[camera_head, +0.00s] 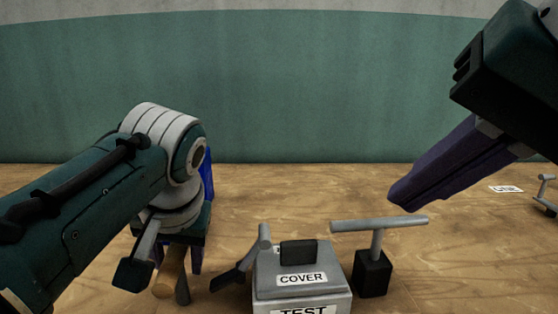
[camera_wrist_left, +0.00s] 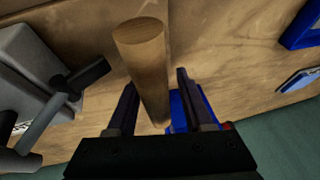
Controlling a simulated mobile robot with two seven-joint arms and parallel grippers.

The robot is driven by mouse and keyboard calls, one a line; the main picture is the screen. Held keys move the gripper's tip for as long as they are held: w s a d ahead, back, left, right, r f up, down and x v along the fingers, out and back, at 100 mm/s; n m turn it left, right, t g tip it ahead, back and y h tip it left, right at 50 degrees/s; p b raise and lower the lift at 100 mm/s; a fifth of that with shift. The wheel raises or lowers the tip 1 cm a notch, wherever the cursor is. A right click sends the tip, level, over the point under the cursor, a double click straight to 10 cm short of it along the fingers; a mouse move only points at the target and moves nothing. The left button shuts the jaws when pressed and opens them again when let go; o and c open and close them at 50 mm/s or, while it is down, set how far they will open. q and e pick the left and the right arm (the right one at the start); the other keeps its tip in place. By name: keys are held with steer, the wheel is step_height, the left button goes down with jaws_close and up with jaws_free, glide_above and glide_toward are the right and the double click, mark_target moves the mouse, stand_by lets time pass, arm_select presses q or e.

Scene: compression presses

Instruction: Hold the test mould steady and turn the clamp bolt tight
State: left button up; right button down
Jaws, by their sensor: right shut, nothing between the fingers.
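The test mould (camera_head: 265,284) is a grey box with "COVER" and "TEST" labels at the bottom centre of the head view. A grey T-handle (camera_head: 385,224) on a black block (camera_head: 373,275) stands at its right; a grey-and-black lever (camera_head: 234,275) is at its left. I cannot tell which is the clamp bolt. My right gripper (camera_head: 400,200) is shut and empty, above and right of the T-handle, apart from the mould. My left gripper (camera_wrist_left: 156,80) is open, with a wooden cylinder (camera_wrist_left: 142,42) showing between its fingers and gaps on both sides. The mould's lower part is cut off.
The wooden table (camera_head: 460,255) has free room at the right. A small white label (camera_head: 505,189) and a grey handle (camera_head: 546,190) sit at the right edge. In the left wrist view, a blue-framed object (camera_wrist_left: 300,30) lies at upper right. A green wall (camera_head: 300,90) stands behind.

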arm_select(q)
steer(key=shift+o, duration=0.8)
steer(key=shift+d+r, duration=0.1)
